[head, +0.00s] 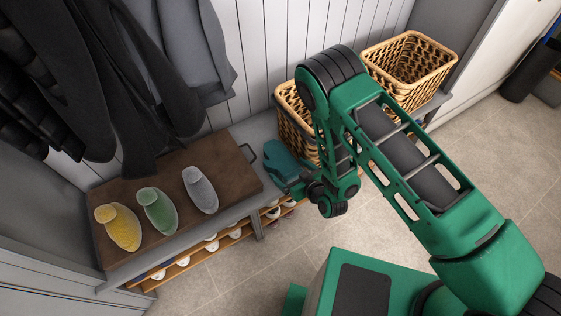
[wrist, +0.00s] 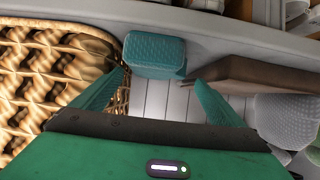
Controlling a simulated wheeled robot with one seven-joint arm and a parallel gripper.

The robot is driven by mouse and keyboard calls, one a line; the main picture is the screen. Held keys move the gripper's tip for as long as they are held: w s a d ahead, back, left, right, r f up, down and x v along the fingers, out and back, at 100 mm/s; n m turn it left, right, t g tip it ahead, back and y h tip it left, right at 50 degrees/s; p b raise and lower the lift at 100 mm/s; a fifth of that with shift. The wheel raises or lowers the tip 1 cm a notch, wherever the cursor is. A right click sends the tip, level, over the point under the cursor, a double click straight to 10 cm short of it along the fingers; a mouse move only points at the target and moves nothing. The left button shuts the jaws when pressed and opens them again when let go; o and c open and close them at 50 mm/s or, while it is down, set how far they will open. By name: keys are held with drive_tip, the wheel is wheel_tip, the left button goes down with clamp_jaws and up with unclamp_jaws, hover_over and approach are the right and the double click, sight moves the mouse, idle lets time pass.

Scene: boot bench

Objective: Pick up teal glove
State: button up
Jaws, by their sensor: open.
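The teal glove (head: 281,158) lies on the grey bench between the brown board and the near wicker basket in the head view. My arm hides part of its right side. In the wrist view the teal glove (wrist: 155,52) shows as a textured block at the top centre, just beyond the fingertips. My gripper (wrist: 161,77) is open, with one finger on each side of the glove's lower edge in the picture. Nothing is held. In the head view my gripper (head: 292,187) is beside the glove's lower right; whether they touch cannot be told.
A brown board (head: 165,185) bears yellow (head: 120,228), green (head: 157,211) and grey (head: 200,189) mitten-like items. A wicker basket (head: 292,112) stands close to the glove, another (head: 410,68) farther right. Dark coats (head: 80,70) hang above. Shoes (head: 212,243) sit on the rack below.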

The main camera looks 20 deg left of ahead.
sight(281, 162)
drive_tip(key=shift+x, duration=3.8)
drive_tip(key=shift+w, duration=0.1)
drive_tip(key=shift+c, duration=0.6)
drive_tip(key=c, duration=0.6)
drive_tip(key=shift+r, duration=0.2)
wheel_tip(281, 162, up, 3)
drive_tip(key=shift+r, duration=0.2)
drive_tip(key=shift+s+a+r, duration=0.8)
drive_tip(key=shift+s+r, duration=0.4)
drive_tip(key=shift+s, duration=0.5)
drive_tip(key=shift+s+a+r, duration=0.85)
drive_tip(key=shift+s+r, duration=0.35)
drive_tip(key=shift+s, duration=0.5)
drive_tip(key=shift+s+a+r, duration=0.8)
drive_tip(key=shift+s+r, duration=0.4)
drive_tip(key=shift+s, duration=0.45)
